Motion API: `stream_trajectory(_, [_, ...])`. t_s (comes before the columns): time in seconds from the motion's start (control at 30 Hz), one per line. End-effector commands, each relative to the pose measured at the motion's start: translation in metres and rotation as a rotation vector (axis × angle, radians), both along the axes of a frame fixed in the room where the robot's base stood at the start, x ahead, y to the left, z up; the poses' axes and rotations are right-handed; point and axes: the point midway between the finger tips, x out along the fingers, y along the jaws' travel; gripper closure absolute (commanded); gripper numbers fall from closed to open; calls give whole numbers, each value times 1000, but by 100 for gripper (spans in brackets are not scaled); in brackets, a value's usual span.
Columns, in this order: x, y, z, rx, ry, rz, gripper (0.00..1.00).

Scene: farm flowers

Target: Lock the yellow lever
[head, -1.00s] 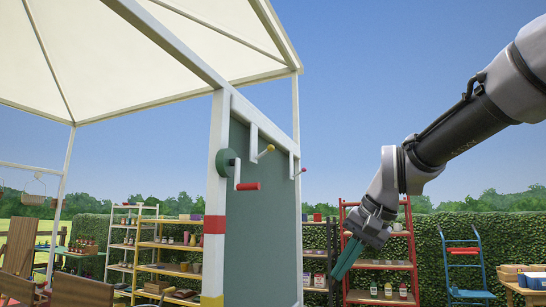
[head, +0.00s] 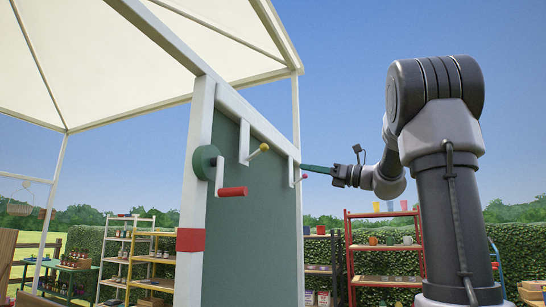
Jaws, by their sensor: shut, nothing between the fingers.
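The yellow lever (head: 263,148) is a short peg with a yellow knob on a white bracket near the top of the green board. It sticks out to the right and slightly up. My gripper (head: 308,168) points left, with its green fingers closed together and empty. The fingertips are to the right of the yellow lever and lower, close to the pink-knobbed lever (head: 304,177) on the second bracket. I cannot tell whether they touch that bracket.
A red-handled crank (head: 233,191) on a green disc sticks out left of the yellow lever. The white post (head: 192,205) and canopy frame stand at left. A red shelf (head: 351,255) with pots and a hedge are behind. Open air lies in front of the board.

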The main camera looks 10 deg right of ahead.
Motion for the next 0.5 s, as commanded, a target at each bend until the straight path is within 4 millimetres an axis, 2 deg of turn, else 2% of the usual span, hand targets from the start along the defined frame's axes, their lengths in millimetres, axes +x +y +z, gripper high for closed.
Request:
stream_trajectory(0.27, [2, 4, 0, -4, 0, 1, 100])
stream_trajectory(0.5, [22, 33, 10, -6, -2, 4, 100])
